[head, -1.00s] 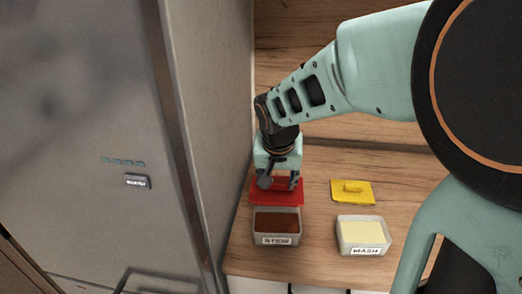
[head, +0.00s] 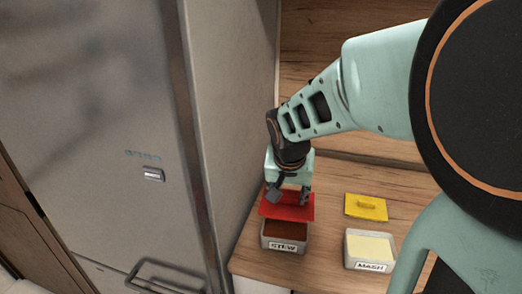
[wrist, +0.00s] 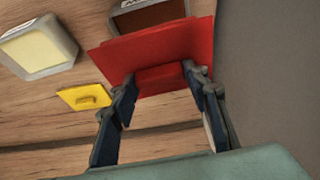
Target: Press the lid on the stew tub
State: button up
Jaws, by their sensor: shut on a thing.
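The stew tub (head: 284,233) stands on the counter, labelled STEW, with brown stew inside. It shows partly at the top of the wrist view (wrist: 150,15). The red lid (head: 287,207) is held at the far side of the tub, overlapping its far edge in the head view; the tub looks mostly open. My gripper (head: 290,192) is above the lid and shut on its raised red handle, which sits between the fingertips in the wrist view (wrist: 160,75). How high the lid is above the counter I cannot tell.
An open mash tub (head: 369,250) with pale contents stands to the right. A yellow lid (head: 366,206) with a handle lies behind it. A tall grey fridge (head: 120,130) stands close on the left. The wooden splashback (head: 315,60) is behind.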

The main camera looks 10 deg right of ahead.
dwell(0.4)
notch_tip(320, 180, down, 8)
jog(key=b, duration=0.7)
jog(key=shift+r, duration=0.2)
jog(key=shift+f+b, duration=0.4)
jog(key=shift+b, duration=0.7)
dwell(1.8)
dwell(0.3)
jog(key=o, duration=1.5)
jog(key=shift+o, duration=0.2)
